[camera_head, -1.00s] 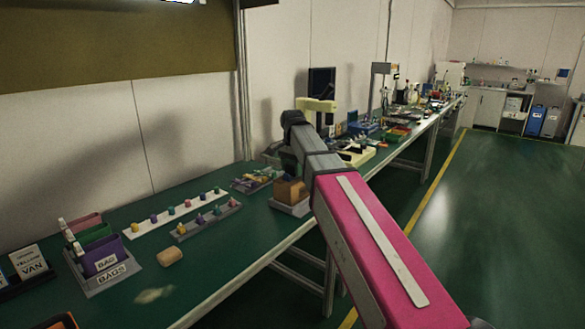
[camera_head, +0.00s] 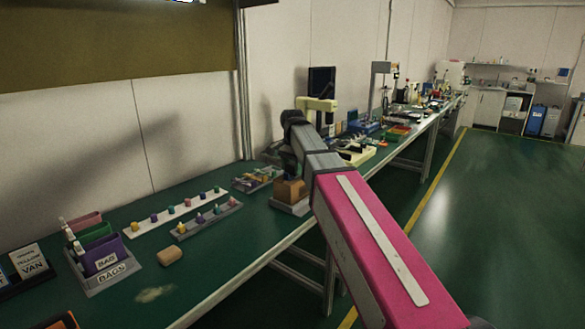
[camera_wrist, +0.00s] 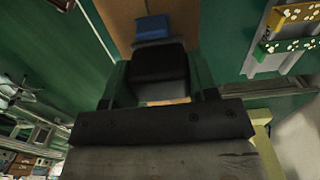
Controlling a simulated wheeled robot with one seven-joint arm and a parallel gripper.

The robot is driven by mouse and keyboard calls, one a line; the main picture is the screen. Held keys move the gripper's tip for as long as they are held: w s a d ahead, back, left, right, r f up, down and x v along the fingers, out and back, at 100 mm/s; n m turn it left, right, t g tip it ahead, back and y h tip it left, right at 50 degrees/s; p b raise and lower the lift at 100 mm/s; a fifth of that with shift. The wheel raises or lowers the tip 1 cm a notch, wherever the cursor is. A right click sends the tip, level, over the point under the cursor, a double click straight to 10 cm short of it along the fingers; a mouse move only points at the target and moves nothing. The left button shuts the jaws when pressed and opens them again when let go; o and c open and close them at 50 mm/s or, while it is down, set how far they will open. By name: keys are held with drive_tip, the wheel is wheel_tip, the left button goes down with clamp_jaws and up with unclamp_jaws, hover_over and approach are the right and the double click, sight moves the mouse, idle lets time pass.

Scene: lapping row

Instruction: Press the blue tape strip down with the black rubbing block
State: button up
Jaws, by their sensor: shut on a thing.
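My gripper (camera_wrist: 158,85) is shut on the black rubbing block (camera_wrist: 160,65), which sits between its two green fingers in the wrist view. The blue tape strip (camera_wrist: 152,27) shows just beyond the block, on a tan wooden face (camera_wrist: 122,12). Part of the strip may be hidden behind the block. I cannot tell whether block and strip touch. In the head view my gripper (camera_head: 291,170) is just above the wooden piece (camera_head: 291,190) in its grey holder (camera_head: 290,208); the tape and block are not clear there.
The green bench runs along the wall. Left of the holder are a grey rack (camera_head: 208,222) and a white strip (camera_head: 172,212) with coloured pegs, a small tan block (camera_head: 170,256) and a bag box (camera_head: 104,264). More tools stand farther along. The front bench edge is near the holder.

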drive_tip(key=shift+r, duration=0.1)
drive_tip(key=shift+r, duration=3.4)
drive_tip(key=shift+s, duration=0.1)
